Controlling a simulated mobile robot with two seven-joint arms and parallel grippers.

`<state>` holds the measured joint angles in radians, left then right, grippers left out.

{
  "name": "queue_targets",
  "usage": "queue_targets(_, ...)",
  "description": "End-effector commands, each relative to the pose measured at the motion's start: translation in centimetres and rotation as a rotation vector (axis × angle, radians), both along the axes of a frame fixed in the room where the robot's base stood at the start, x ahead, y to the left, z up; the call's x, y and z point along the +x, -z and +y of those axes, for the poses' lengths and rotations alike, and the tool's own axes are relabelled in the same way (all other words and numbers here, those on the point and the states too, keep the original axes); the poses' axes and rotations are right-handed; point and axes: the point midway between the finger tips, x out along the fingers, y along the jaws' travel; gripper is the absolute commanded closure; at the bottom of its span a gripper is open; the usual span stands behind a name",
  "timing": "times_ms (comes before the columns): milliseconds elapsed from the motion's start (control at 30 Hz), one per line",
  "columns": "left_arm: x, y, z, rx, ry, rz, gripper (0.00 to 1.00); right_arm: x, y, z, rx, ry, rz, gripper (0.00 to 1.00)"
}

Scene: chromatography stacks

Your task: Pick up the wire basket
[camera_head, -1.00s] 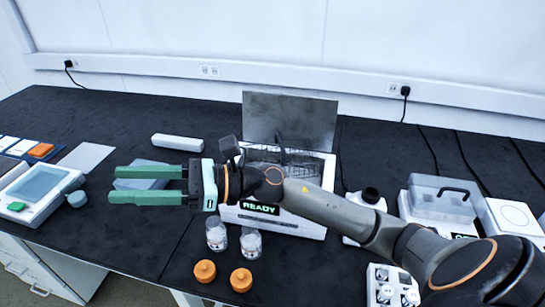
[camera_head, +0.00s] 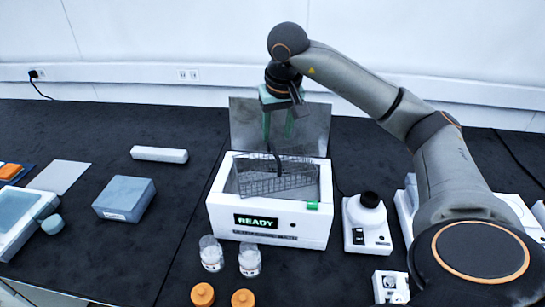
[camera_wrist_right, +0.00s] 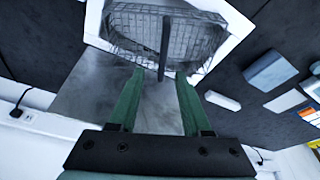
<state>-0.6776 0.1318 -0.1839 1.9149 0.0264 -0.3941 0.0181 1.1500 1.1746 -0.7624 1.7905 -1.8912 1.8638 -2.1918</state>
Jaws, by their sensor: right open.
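The wire basket (camera_head: 262,180) sits inside the open white bath with the READY display (camera_head: 262,228). A dark upright handle (camera_head: 277,160) rises from the basket. My right gripper (camera_head: 278,132) is open and points down above the back of the bath, near the handle top. In the right wrist view the basket (camera_wrist_right: 200,40) lies beyond the two green fingers (camera_wrist_right: 158,78). The handle (camera_wrist_right: 165,50) appears between the fingertips there, with no visible contact. My left gripper is in neither view.
The bath's grey lid (camera_head: 315,125) stands raised behind the gripper. Two clear jars (camera_head: 249,258) and orange caps (camera_head: 203,294) are in front. A white instrument (camera_head: 368,222) stands close on the right. A grey-blue box (camera_head: 124,198) is on the left, with bare bench between.

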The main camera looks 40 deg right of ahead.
Motion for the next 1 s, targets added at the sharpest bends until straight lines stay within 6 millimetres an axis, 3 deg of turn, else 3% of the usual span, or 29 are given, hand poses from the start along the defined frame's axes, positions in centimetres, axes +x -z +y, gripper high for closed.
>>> queue_targets(100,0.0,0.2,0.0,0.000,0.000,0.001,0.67,0.4,2.4,-0.3,0.001,-0.001,0.005,0.52)
queue_targets(367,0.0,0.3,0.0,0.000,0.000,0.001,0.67,1.0,4.6,-0.5,0.003,-0.001,0.002,0.52)
queue_targets(700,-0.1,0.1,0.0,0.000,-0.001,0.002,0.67,1.9,9.0,-0.7,0.004,-0.001,0.001,0.52)
queue_targets(1000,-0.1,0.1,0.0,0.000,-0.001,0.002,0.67,2.0,9.4,-0.7,0.004,-0.001,-0.001,0.52)
